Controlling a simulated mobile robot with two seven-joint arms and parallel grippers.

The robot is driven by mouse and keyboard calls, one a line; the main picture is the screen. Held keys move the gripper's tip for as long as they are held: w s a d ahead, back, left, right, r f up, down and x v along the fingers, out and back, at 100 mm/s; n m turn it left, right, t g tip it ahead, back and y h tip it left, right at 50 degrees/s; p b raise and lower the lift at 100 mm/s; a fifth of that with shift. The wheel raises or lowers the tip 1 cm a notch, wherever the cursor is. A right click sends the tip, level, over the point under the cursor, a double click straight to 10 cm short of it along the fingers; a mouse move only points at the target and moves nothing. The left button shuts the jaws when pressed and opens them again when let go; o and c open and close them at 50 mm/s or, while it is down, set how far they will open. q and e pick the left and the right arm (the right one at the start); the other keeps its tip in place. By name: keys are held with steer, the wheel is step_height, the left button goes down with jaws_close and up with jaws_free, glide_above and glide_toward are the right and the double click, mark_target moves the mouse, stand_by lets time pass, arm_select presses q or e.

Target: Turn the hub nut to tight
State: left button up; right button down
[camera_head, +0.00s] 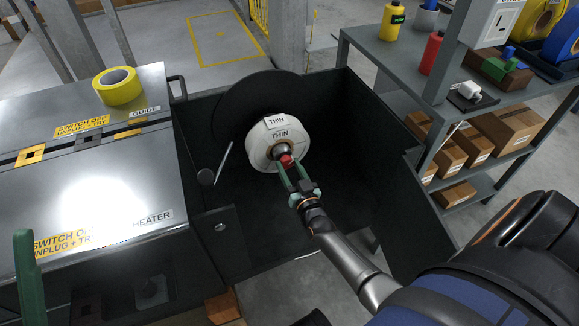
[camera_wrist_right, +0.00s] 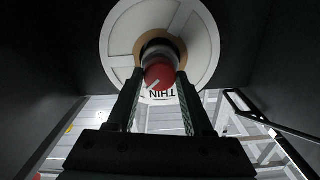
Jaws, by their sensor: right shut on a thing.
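The hub nut is a red knob (camera_head: 286,160) at the centre of a white reel labelled THIN (camera_head: 262,142), in front of a dark round disc (camera_head: 250,100). In the right wrist view the red hub nut (camera_wrist_right: 160,75) shows a short white mark on its face. My right gripper (camera_head: 288,167) reaches in from the lower right, its green fingers shut on the nut's sides; they also flank it in the wrist view (camera_wrist_right: 160,88). A green finger of my left gripper (camera_head: 28,270) shows at the left edge; its opening is hidden.
Dark bin walls (camera_head: 385,125) surround the reel. A metal machine top (camera_head: 110,170) with a yellow tape roll (camera_head: 117,86) lies left. A grey shelf (camera_head: 395,65) with bottles and boxes stands right. A thin rod (camera_head: 224,160) stands left of the reel.

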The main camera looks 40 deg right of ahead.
steer(key=m, duration=0.4)
steer(key=shift+m, duration=0.3)
arm_select(q)
steer(key=shift+f, duration=0.15)
arm_select(e)
steer(key=shift+m, duration=1.9)
steer(key=shift+c, duration=1.5)
jaws_free()
arm_select(q)
steer(key=shift+a+r+m+p, duration=0.2)
steer(key=shift+r+m+p, duration=0.1)
steer(key=shift+r+p, duration=1.45)
arm_select(e)
steer(key=v, duration=1.2)
steer(key=shift+s, duration=0.3)
arm_select(q)
steer(key=shift+r, duration=0.15)
arm_select(e)
steer(key=shift+a, duration=0.1)
